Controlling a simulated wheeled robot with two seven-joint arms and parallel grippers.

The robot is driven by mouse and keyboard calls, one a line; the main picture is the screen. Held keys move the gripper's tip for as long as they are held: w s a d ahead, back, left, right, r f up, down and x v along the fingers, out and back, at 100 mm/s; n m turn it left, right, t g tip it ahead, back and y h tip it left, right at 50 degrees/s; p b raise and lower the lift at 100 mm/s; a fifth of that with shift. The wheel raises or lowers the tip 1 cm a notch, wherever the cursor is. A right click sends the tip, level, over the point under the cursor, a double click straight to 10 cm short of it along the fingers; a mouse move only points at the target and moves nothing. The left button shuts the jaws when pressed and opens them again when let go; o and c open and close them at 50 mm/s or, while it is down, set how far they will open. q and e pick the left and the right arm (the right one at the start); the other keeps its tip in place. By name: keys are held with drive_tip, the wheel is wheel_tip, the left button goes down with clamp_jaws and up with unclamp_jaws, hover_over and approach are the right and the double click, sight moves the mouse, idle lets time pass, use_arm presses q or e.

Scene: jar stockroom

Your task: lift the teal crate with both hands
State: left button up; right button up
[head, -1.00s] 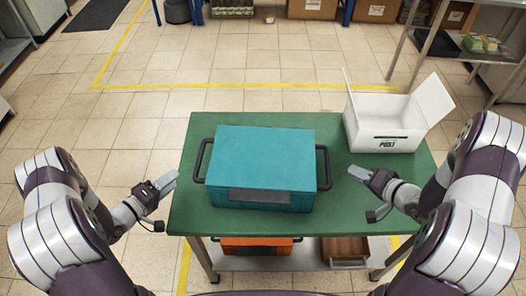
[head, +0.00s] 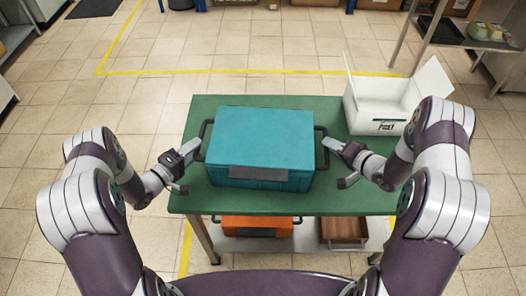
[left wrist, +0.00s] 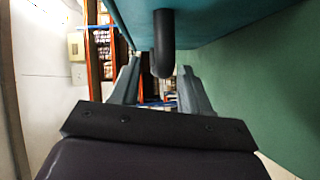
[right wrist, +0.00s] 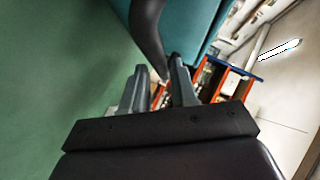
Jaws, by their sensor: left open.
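The teal crate (head: 262,138) stands closed on the green table, with a dark loop handle at each end. My left gripper (head: 195,147) is at the left handle (head: 206,132). In the left wrist view, that handle (left wrist: 163,45) comes down between the open fingers (left wrist: 158,85), with a gap beside it. My right gripper (head: 334,146) is at the right handle (head: 321,142). In the right wrist view, the fingers (right wrist: 159,82) stand closer together on both sides of that handle (right wrist: 147,30). I cannot tell whether they press on it.
The green table (head: 290,203) is clear in front of the crate. A white open box (head: 385,108) stands at its back right. An orange crate (head: 256,226) and a brown wooden box (head: 343,231) are on the shelf below. A side shelf stands at the far right.

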use_arm(q)
drive_tip(key=shift+x, duration=1.05)
use_arm(e)
drive_tip(key=shift+x, duration=1.1)
use_arm(q)
drive_tip(key=shift+w+d, duration=0.25)
drive_tip(key=shift+w, duration=0.1)
use_arm(e)
drive_tip(key=shift+w+a+f, duration=0.1)
drive_tip(key=shift+w+a, duration=0.2)
use_arm(q)
drive_tip(key=c, duration=0.5)
use_arm(e)
drive_tip(key=c, duration=0.5)
use_arm(q)
clamp_jaws()
use_arm(e)
clamp_jaws()
